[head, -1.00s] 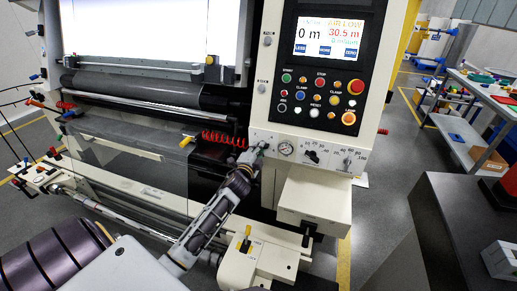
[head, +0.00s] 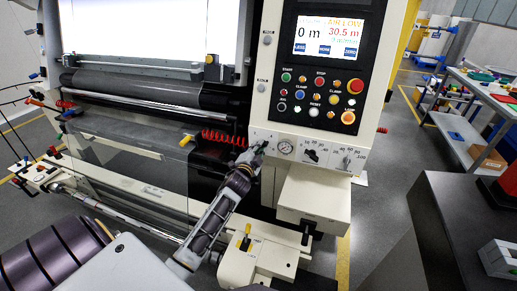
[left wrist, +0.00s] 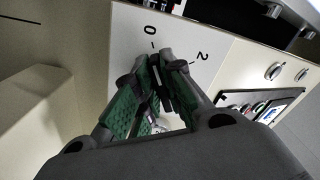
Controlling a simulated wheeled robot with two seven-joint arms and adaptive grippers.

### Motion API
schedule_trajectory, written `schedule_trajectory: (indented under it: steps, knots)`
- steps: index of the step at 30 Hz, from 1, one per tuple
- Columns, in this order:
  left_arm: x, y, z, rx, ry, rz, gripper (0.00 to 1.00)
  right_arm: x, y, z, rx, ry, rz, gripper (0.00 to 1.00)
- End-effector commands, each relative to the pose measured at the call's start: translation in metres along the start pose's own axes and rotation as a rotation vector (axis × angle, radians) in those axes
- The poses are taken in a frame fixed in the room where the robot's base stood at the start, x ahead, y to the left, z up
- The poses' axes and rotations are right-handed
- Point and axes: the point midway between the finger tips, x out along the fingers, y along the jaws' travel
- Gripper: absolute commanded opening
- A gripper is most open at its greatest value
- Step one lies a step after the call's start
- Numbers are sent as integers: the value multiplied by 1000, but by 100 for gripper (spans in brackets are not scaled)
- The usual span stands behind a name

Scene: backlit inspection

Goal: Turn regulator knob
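My left gripper (head: 259,149) is at the left end of the white control strip under the button panel. In the left wrist view, its green-padded fingers (left wrist: 161,72) converge around a narrow dark part, which I take to be the regulator knob (left wrist: 159,92). The fingers cover most of this knob. The printed marks 0 and 2 show on the panel on either side of the fingertips. A round pressure gauge (head: 285,148) sits just right of the gripper in the head view. My right gripper is not in view.
Two more knobs, a black one (head: 311,156) and a grey one (head: 347,160), are right of the gauge. The button panel (head: 318,98) and lit screen (head: 326,37) are above. A red coiled hose (head: 222,138) hangs left of the gripper. A white box juts out below the strip.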

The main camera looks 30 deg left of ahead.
Motion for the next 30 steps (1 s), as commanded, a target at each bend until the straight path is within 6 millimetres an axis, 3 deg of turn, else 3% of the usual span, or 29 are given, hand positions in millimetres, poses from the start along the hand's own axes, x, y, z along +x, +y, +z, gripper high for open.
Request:
schedule_trajectory:
  steps: [1, 4, 13, 19, 30]
  knots:
    - [0, 1, 1, 0, -2, 2, 19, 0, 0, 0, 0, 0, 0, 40]
    - [0, 1, 0, 0, -1, 1, 31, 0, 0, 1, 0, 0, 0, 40]
    - [0, 0, 0, 2, 0, 0, 31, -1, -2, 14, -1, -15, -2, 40]
    - [-3, 1, 0, 2, 0, 1, 31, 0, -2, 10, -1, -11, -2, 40]
    - [-28, 1, 0, 1, 0, 2, 31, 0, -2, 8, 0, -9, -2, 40]
